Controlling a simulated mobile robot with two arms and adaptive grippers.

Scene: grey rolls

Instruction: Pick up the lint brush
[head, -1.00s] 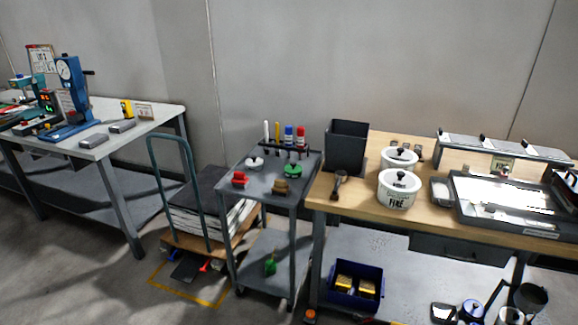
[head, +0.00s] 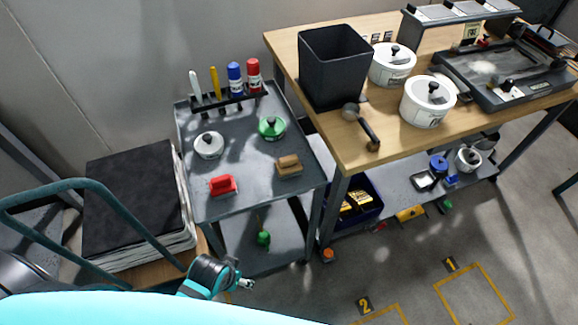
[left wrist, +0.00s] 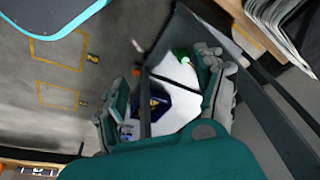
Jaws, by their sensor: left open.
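I cannot tell for sure which thing is the lint brush. On the grey cart's (head: 235,172) top lie a tan wooden brush-like block (head: 289,166) at the right and a red block with a raised handle (head: 222,185) at the front left. A dark-handled tool with a round end (head: 361,127) lies at the table's front left corner. My left gripper (head: 243,283) is low in front of the cart, apart from these things. In the left wrist view its fingers (left wrist: 165,102) are spread, with nothing held between them. My right gripper is out of view.
A trolley with a teal handle (head: 110,190) stands left. The wooden table (head: 390,150) stands right, with a blue bin (head: 362,215) below.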

